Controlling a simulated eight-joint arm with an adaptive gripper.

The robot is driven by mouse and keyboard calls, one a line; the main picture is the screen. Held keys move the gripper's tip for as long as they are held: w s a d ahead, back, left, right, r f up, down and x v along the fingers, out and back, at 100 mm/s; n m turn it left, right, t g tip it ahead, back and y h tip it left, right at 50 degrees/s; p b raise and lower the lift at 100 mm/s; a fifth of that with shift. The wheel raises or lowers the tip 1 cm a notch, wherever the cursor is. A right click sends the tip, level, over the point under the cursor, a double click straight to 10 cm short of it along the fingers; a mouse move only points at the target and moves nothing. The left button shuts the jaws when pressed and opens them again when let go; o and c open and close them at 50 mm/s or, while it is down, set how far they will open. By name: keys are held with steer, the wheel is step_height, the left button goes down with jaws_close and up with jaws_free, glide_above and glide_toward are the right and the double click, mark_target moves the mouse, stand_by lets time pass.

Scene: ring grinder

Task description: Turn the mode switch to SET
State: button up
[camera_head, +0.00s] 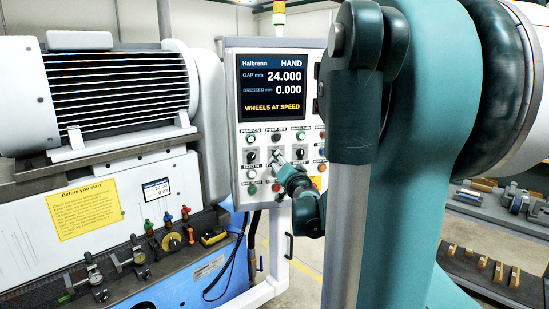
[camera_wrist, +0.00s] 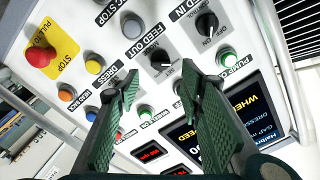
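The mode switch (camera_wrist: 168,70) is a black rotary knob on the white control panel. In the wrist view it lies between and just beyond the two fingertips; the start of its label looks like "MO". Its pointer position is too small to read. My gripper (camera_wrist: 161,80) is open, one finger on each side of the knob, and holds nothing. I cannot tell whether a finger touches it. In the head view my gripper (camera_head: 277,160) is at the panel's middle row of knobs and covers part of it. The panel display (camera_head: 273,87) reads HAND, 24.000, 0.000 and WHEELS AT SPEED.
Another black knob (camera_wrist: 207,23) and a lit green button (camera_wrist: 228,55) are close by. A red stop button (camera_wrist: 39,55) on a yellow plate is farther off. The grinder (camera_head: 120,90) with coloured valves stands left of the panel. Free air lies in front of the panel.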

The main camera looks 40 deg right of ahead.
steer(key=shift+w, duration=0.15)
steer(key=p+x, duration=0.1)
steer(key=x, duration=0.6)
steer(key=shift+w, duration=0.15)
stand_by(0.4)
steer(key=shift+d, duration=0.2)
steer(key=c, duration=0.9)
